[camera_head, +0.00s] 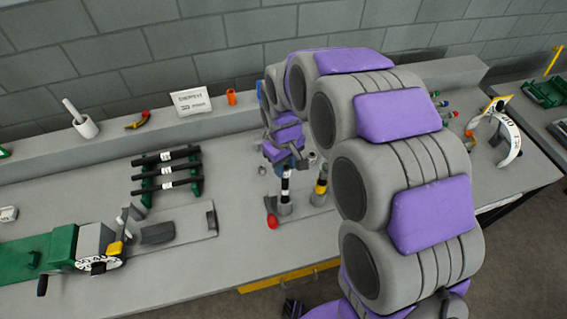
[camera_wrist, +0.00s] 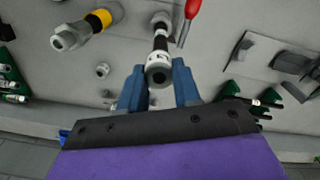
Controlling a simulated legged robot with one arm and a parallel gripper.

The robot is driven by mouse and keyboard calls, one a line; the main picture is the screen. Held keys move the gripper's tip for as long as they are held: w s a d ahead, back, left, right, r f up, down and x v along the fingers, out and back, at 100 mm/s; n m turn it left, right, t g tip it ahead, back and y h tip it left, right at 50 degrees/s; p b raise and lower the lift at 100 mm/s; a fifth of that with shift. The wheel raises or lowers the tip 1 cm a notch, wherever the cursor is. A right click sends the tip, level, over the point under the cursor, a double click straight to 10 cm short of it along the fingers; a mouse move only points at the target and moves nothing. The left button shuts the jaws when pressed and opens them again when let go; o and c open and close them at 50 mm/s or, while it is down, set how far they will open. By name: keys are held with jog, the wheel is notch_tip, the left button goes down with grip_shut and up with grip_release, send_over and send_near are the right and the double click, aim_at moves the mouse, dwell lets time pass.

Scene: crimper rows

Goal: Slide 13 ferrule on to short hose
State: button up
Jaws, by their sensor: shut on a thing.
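The short black hose (camera_head: 285,185) stands upright in a grey holder on the bench, with a white band around it. In the wrist view the hose (camera_wrist: 160,42) runs away from me to a grey metal base. At its near end sits a ring-like grey piece with a dark open hole and a white marked band, seemingly the ferrule (camera_wrist: 158,75). My gripper (camera_wrist: 159,82) has its blue fingers on either side of this piece, shut on it. The piece looks in line with the hose; how far it overlaps is hidden. In the head view my gripper (camera_head: 287,158) is small above the hose.
A second upright fitting with a yellow band (camera_head: 320,188) stands close on the right. A red-handled tool (camera_head: 272,221) lies just left of the holder. A green rack with black hoses (camera_head: 167,172) and a green crimping tool (camera_head: 85,245) are further left.

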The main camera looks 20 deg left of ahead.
jog(key=shift+f, duration=1.95)
jog(key=o, duration=1.1)
jog(key=shift+r, duration=0.15)
jog(key=r+p, duration=0.1)
jog(key=r, duration=1.6)
jog(key=shift+a+p, duration=0.2)
jog(key=shift+p, duration=0.15)
jog(key=s+d+m+g+b, duration=0.1)
jog(key=s+d+m, duration=0.3)
jog(key=s+d, duration=0.65)
jog(key=s+d+m+b, duration=0.1)
jog(key=s+d+m, duration=0.45)
jog(key=d, duration=0.85)
jog(key=shift+m+g, duration=0.4)
jog(key=shift+m, duration=0.15)
jog(key=s+d, duration=0.1)
jog(key=s, duration=0.2)
jog(key=s+d+f, duration=0.1)
jog(key=s, duration=0.3)
jog(key=s+d+f, duration=0.1)
jog(key=s, duration=0.3)
jog(key=shift+f+b, duration=0.25)
jog(key=shift+b, duration=0.05)
